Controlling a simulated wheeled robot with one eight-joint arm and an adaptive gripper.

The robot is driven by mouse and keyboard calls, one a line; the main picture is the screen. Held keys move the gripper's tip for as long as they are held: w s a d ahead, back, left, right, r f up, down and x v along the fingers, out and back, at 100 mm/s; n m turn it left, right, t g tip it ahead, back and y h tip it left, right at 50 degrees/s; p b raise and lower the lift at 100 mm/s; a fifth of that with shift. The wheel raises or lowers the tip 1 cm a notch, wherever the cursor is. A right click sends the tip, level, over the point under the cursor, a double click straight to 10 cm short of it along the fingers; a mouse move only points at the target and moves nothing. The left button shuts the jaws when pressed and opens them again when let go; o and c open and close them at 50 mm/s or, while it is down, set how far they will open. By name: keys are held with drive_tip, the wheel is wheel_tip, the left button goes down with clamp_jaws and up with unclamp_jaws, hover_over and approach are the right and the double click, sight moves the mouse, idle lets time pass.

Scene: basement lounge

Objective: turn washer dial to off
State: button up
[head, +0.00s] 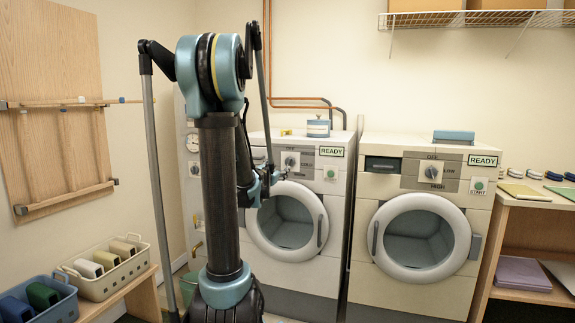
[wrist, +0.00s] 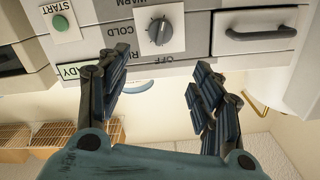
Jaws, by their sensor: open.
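The washer (head: 341,210) is the left white front-loader, with a round door. Its grey dial (head: 290,161) is on the top panel, partly crowded by my arm. In the wrist view, turned upside down, the dial (wrist: 158,31) sits on a white plate with COLD, WARM and OFF lettering around it; its exact setting is hard to read. My gripper (head: 270,183) is in front of the panel, just left of and below the dial. In the wrist view my gripper (wrist: 163,85) has its fingers spread, with nothing between them, apart from the dial.
A green START button (wrist: 60,23) and a drawer handle (wrist: 261,33) flank the dial. A second machine (head: 411,285) with HIGH and LOW settings stands at right. A blue-and-white tin (head: 318,128) is on the washer. A bench with bins (head: 112,270) is at left.

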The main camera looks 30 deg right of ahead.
sight(289, 161)
drive_tip(key=x, duration=1.6)
drive_tip(key=shift+d, duration=0.1)
drive_tip(key=c, duration=1)
